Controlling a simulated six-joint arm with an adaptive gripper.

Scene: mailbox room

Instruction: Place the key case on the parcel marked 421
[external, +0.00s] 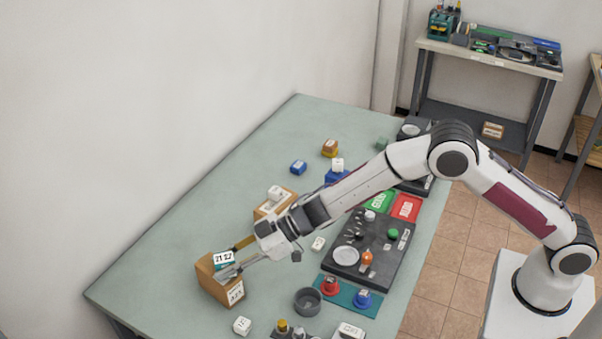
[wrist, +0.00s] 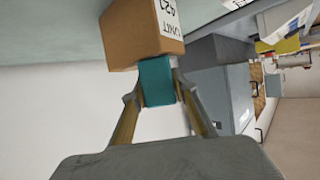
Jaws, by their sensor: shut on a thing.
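The key case, a small teal block with a white label on top (external: 223,259), is between the fingertips of my gripper (external: 234,259). In the wrist view the teal key case (wrist: 157,82) is pinched between both fingers (wrist: 160,92). The parcel marked 421, a brown box with a white label (external: 208,277), stands at the near left of the table. The key case is at the top of this parcel. In the wrist view the parcel (wrist: 130,35) is right against the key case; whether its weight rests there I cannot tell.
The green table (external: 150,275) is clear left of the parcel. Another brown parcel (external: 262,210) with a white block on it stands behind, near my forearm. A white block (external: 242,326), a dark round dish (external: 308,301) and a dark panel (external: 345,278) lie to the right.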

